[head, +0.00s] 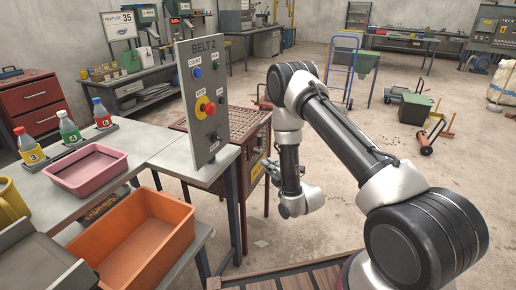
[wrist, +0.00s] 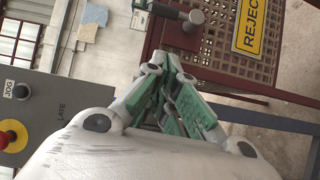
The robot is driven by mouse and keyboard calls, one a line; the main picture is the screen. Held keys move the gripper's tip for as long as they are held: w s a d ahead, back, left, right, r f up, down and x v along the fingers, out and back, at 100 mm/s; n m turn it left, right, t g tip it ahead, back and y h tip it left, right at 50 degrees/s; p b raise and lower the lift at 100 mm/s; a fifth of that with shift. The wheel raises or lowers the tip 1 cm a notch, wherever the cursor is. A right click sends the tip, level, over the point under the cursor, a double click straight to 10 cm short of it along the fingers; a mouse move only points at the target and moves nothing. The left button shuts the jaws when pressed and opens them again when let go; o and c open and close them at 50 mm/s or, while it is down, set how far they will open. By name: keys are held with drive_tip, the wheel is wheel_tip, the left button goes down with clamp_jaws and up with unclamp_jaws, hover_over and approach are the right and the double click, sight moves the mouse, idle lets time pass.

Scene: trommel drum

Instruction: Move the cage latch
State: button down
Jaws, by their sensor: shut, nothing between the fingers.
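The cage (head: 256,128) is a red-brown mesh box behind the BELT 2 panel. Its mesh and frame fill the upper right of the wrist view (wrist: 222,62). A gap shows between fingers and knob. In the head view my gripper (head: 288,206) hangs right of the cage; the latch is not clear there.
A grey BELT 2 panel (head: 203,100) with a red stop button stands on the bench, left of the cage. A pink tray (head: 88,170), an orange bin (head: 135,240) and several bottles lie further left. A yellow REJECT sign (wrist: 258,25) is on the cage.

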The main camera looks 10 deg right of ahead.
approach(258, 146)
drive_tip(key=shift+w+a+r, duration=1.05)
drive_tip(key=shift+w+a, duration=1.1)
drive_tip(key=shift+w, duration=0.6)
drive_tip(key=shift+w+d+r, duration=0.15)
drive_tip(key=shift+r, duration=0.05)
